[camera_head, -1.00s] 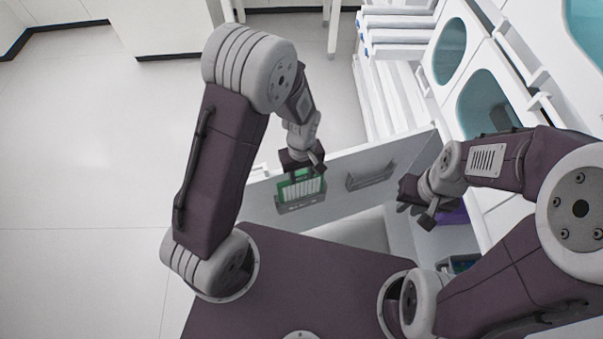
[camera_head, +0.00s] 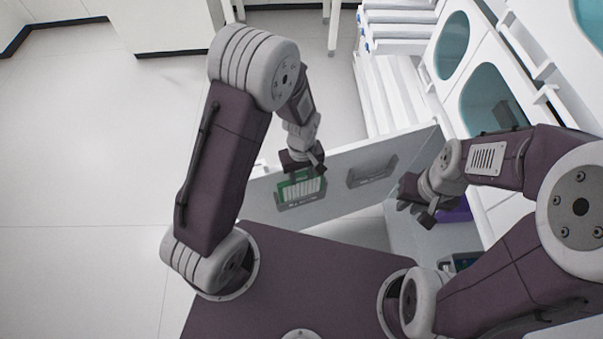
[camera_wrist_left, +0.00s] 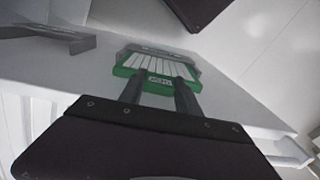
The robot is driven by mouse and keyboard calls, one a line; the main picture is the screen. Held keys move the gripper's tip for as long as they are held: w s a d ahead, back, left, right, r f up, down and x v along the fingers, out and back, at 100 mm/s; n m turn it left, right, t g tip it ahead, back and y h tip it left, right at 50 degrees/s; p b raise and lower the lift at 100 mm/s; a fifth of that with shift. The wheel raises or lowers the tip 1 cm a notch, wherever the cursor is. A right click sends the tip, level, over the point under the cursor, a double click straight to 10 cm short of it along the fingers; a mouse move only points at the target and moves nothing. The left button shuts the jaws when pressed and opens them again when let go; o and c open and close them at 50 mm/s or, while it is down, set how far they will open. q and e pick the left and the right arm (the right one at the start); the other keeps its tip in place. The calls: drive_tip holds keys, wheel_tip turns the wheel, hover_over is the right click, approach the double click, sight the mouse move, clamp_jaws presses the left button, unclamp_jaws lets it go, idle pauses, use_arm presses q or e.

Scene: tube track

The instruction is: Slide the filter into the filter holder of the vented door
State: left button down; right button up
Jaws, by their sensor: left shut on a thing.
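The filter (camera_head: 303,188) has a green frame and white pleats. My left gripper (camera_head: 302,170) is shut on its upper edge. The filter is at the grey filter holder (camera_head: 301,205) on the inner face of the vented door (camera_head: 336,196), with its lower part apparently behind the holder's front; how deep it sits I cannot tell. In the left wrist view the filter (camera_wrist_left: 152,68) lies beyond the two dark fingers (camera_wrist_left: 168,88), close against the pale door panel (camera_wrist_left: 90,70). My right gripper (camera_head: 412,200) hangs apart from the filter; its jaws are unclear.
A second grey holder (camera_head: 372,173) on the door, to the right, looks empty. A white cabinet with round-cornered teal windows (camera_head: 490,98) stands at the right. A purple thing (camera_head: 455,212) lies behind my right gripper. The floor at left is clear.

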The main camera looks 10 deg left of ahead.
use_arm(q)
drive_tip(key=shift+f+b, duration=0.55)
drive_tip(key=shift+f, duration=0.6)
drive_tip(key=c, duration=0.8)
unclamp_jaws()
drive_tip(key=shift+o, duration=0.2)
wheel_tip(320, 180, up, 9)
drive_tip(key=p, duration=0.2)
drive_tip(key=shift+p, duration=0.35)
